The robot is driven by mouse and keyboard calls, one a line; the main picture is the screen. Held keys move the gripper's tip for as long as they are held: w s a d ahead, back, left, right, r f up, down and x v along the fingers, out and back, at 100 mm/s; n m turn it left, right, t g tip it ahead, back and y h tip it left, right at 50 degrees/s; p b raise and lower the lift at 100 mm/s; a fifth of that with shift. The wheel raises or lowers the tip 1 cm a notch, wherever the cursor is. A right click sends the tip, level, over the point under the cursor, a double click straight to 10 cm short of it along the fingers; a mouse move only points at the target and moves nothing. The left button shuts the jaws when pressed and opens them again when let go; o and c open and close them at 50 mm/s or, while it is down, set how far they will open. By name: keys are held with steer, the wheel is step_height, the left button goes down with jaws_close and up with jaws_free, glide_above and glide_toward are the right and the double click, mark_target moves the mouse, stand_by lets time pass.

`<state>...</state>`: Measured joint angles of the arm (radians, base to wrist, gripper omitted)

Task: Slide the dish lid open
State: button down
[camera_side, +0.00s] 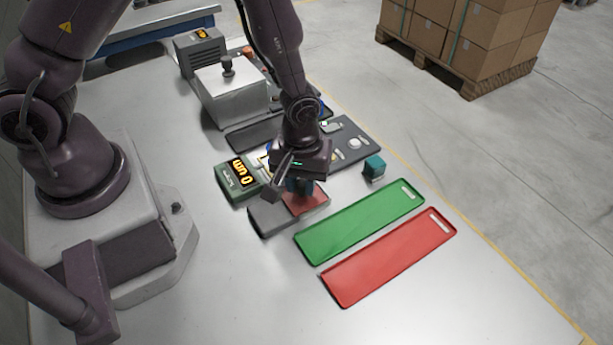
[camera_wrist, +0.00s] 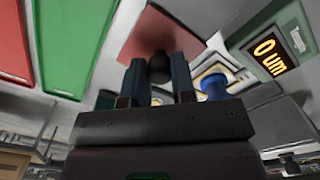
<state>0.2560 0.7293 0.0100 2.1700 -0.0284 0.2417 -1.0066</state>
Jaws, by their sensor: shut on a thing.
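The dish is a low grey box (camera_side: 268,218) in the middle of the table in the side view, with a red panel (camera_side: 313,199) at its right part. The red panel also shows at the top of the wrist view (camera_wrist: 145,32). My gripper (camera_side: 300,188) points down over the red part. In the wrist view my gripper (camera_wrist: 158,72) has its two fingers on either side of a dark round knob (camera_wrist: 158,62) and is shut on it. The knob shows against the red panel; its base is hidden, and I cannot tell how far the lid is open.
A green display box (camera_side: 235,181) reading 0 um stands left of the dish. A green tray (camera_side: 360,222) and a red tray (camera_side: 390,258) lie to the right. A teal block (camera_side: 374,168) and a dark plate (camera_side: 350,150) lie behind. A silver box (camera_side: 232,95) stands farther back.

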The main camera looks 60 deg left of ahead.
mark_target(271, 211)
steer(key=s, duration=0.6)
steer(key=shift+s, duration=0.35)
steer(key=c, duration=0.9)
jaws_free()
steer(key=shift+w+r, duration=0.1)
steer(key=shift+r, duration=0.1)
step_height(271, 211, up, 13)
steer(key=shift+f, duration=0.2)
